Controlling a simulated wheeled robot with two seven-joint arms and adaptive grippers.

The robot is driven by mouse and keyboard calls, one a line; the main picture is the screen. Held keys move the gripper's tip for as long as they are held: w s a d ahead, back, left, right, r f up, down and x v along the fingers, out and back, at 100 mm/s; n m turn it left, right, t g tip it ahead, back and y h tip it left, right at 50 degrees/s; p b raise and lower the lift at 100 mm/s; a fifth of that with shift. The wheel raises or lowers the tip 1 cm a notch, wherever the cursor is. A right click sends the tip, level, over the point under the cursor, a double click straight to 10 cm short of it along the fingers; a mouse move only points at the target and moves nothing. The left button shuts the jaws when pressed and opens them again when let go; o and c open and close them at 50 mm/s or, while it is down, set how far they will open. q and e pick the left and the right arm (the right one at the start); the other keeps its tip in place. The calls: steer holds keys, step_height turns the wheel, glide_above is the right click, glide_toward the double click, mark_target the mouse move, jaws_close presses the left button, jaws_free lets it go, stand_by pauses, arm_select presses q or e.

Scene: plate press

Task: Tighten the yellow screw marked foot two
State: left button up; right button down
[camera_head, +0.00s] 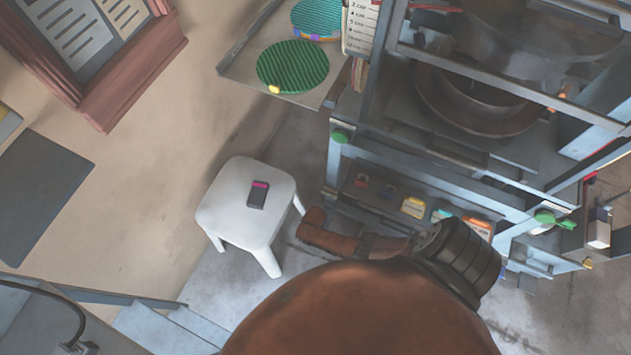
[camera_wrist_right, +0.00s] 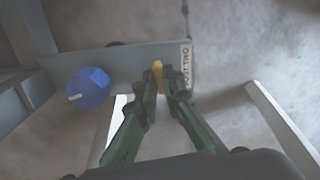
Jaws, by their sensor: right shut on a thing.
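The yellow screw (camera_wrist_right: 157,73) shows in the right wrist view at the end of a grey-blue frame bar, beside a small pale label (camera_wrist_right: 186,66) that seems to read FOOT TWO. My right gripper (camera_wrist_right: 166,88) has its green and dark fingers closed on the yellow screw, hiding its lower part. In the head view my brown arm fills the bottom middle and my right gripper cannot be made out. My left gripper is in neither view.
A blue knob (camera_wrist_right: 89,88) sits on the same bar, left of the fingers. In the head view the grey press frame (camera_head: 430,170) stands at right. A white stool (camera_head: 240,215) bears a dark device (camera_head: 258,195). Green discs (camera_head: 293,66) lie on a shelf at top.

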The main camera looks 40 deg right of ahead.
steer(key=shift+m, duration=1)
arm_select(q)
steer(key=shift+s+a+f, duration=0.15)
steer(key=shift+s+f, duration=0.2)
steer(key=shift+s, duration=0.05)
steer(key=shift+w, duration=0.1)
arm_select(e)
steer(key=c, duration=2.1)
jaws_free()
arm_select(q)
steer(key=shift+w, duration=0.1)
